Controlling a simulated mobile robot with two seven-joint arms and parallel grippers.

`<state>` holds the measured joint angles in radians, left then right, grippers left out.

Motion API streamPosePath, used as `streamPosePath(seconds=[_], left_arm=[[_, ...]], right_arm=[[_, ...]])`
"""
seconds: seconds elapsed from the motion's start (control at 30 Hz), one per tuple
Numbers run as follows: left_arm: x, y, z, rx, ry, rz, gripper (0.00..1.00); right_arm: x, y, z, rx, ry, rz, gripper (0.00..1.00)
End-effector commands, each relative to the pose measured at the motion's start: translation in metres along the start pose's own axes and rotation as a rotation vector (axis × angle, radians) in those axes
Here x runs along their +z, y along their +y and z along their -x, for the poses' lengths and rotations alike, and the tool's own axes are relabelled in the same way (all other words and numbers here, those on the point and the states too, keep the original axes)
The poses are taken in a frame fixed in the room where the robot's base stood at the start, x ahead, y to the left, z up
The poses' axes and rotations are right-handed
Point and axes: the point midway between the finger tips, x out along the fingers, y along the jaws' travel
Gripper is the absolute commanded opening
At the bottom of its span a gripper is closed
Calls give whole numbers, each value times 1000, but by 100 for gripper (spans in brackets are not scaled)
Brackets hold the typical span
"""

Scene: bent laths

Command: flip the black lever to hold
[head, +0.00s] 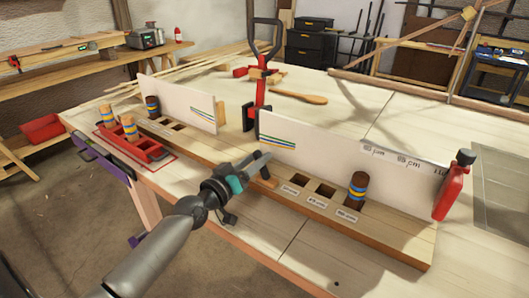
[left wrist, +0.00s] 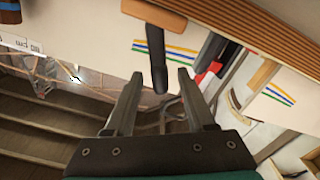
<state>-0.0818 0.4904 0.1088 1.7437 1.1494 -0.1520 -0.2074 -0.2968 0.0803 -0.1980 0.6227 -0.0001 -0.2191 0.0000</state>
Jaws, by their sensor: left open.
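The black lever (left wrist: 157,60) shows in the left wrist view as a dark bar coming out of a brown wooden block (left wrist: 153,14). Its free end appears between my left fingers; I see no clear contact. In the head view the lever's lower part (head: 265,172) shows at the gap between two white panels, partly hidden by my left gripper (head: 256,160). That gripper is open, also in the left wrist view (left wrist: 158,76), with nothing held. I cannot read a hold mark. My right gripper is out of view.
A white panel (head: 190,100) stands left of the gap, another (head: 340,150) right. The wooden base (head: 390,235) has square holes and a banded peg (head: 357,188). A red clamp (head: 262,95) stands behind. A red bottle (head: 452,190) stands right. The bench front is clear.

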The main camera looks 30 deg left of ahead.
Motion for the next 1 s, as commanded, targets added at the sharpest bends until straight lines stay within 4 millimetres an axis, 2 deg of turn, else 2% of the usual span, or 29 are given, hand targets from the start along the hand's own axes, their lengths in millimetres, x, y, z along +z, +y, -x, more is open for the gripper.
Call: streamPosePath(seconds=[0.1, 0.3, 0.77, 1.0], left_arm=[[0, 0, -16, 0, 2, 1, 55], [0, 0, -34, 0, 0, 1, 55], [0, 0, -42, 0, -1, 0, 55], [0, 0, -41, 0, -1, 0, 28]], right_arm=[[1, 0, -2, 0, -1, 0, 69], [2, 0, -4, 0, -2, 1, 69], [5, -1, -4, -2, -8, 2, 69], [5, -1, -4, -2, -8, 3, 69]])
